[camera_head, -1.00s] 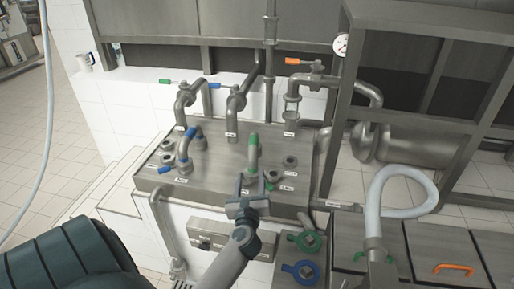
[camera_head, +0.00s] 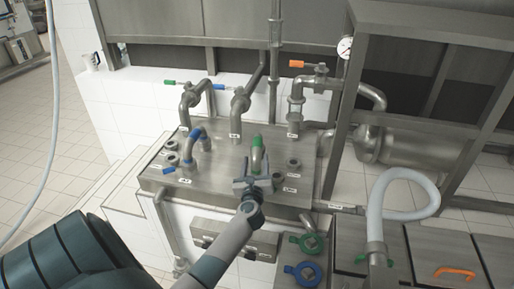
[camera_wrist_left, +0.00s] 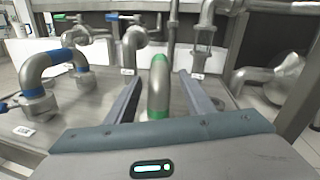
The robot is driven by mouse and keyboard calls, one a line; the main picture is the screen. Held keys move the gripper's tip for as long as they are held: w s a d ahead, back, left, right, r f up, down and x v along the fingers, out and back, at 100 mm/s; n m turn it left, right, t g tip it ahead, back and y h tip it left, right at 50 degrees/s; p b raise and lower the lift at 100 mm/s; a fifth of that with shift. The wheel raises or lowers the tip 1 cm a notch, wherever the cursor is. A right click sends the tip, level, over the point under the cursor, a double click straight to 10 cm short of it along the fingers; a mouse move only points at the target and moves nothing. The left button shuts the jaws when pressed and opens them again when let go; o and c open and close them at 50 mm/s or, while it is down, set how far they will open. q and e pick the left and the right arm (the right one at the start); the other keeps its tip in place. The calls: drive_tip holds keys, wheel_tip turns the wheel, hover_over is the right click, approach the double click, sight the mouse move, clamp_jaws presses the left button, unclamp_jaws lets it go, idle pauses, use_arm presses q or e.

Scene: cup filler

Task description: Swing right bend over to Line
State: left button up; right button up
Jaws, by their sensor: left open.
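The right bend (camera_head: 257,155) is a grey U-shaped pipe with green bands, standing on the steel panel top. In the left wrist view the bend (camera_wrist_left: 159,88) stands between the two spread fingers, with a gap on each side. My left gripper (camera_head: 254,182) is open just in front of the bend and hides its lower part in the head view. Small white labels sit by the ports, too small to read, so I cannot tell which one is Line. My right gripper is not in view.
A blue-banded bend (camera_head: 199,146) stands to the left, also in the left wrist view (camera_wrist_left: 45,75). Vertical pipes with valves rise behind, one with an orange handle (camera_head: 297,64). Open ports (camera_head: 294,164) lie right of the green bend. A white hose (camera_head: 376,205) loops at the right.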

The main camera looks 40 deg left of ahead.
sight(257, 149)
use_arm(q)
drive_tip(key=x, duration=0.8)
clamp_jaws()
